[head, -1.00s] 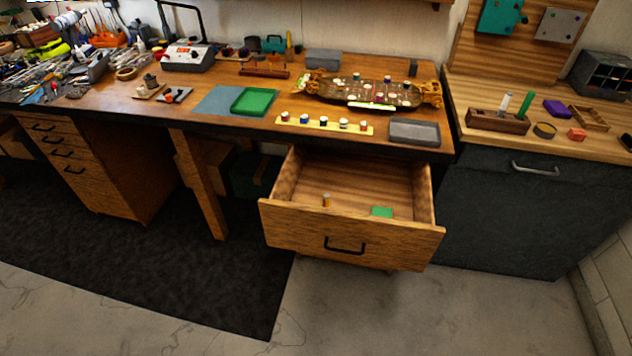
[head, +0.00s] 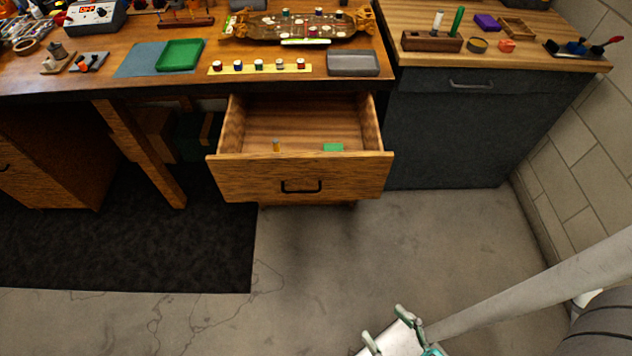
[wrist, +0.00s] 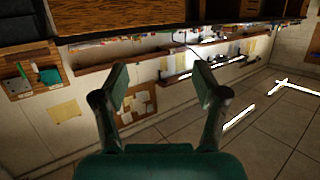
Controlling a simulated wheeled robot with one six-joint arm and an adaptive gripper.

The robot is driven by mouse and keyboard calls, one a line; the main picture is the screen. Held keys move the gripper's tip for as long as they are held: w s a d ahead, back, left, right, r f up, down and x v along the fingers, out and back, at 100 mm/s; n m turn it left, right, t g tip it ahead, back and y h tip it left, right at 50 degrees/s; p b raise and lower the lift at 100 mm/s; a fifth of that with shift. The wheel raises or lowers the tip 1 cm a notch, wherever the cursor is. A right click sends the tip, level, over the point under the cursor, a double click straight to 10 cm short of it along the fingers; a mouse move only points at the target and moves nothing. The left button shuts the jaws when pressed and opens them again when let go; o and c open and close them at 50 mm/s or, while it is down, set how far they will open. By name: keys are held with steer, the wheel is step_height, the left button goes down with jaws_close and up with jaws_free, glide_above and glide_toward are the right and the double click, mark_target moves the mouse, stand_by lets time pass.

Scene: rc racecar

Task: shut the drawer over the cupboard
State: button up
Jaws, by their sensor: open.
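A wooden drawer (head: 240,180) with a black bar handle (head: 301,186) stands pulled out under the workbench. It holds a small orange cylinder (head: 276,145) and a green block (head: 334,148). What lies beneath the drawer is mostly hidden by its front. To its right, a dark grey cupboard (head: 450,140) has a metal handle (head: 471,84) near its top, and its front looks flush. My gripper (head: 388,328) is at the bottom of the head view, well in front of the drawer and touching nothing. In the wrist view its fingers (wrist: 161,84) are apart with nothing between them.
The workbench (head: 110,100) carries a green tray (head: 180,55), a row of small jars on a yellow strip (head: 215,69) and a grey tray (head: 353,63). The concrete floor (head: 320,260) before the drawer is clear. A block wall (head: 575,150) bounds the right.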

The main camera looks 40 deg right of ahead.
steer(key=w+f+m, duration=0.1)
steer(key=w+d+f+m+t+h, duration=0.1)
steer(key=w+m, duration=0.1)
steer(key=w+f+m, duration=0.1)
steer(key=m, duration=0.1)
steer(key=shift+w+d+f+t, duration=0.25)
steer(key=shift+w+d+t, duration=0.05)
steer(key=shift+d, duration=0.05)
jaws_close()
steer(key=m+g+h, duration=0.2)
steer(key=m+h, duration=0.7)
steer(key=m, duration=1)
glide_toward(350, 181)
steer(key=x, duration=0.7)
steer(key=shift+w+f, duration=0.1)
steer(key=shift+w, duration=0.05)
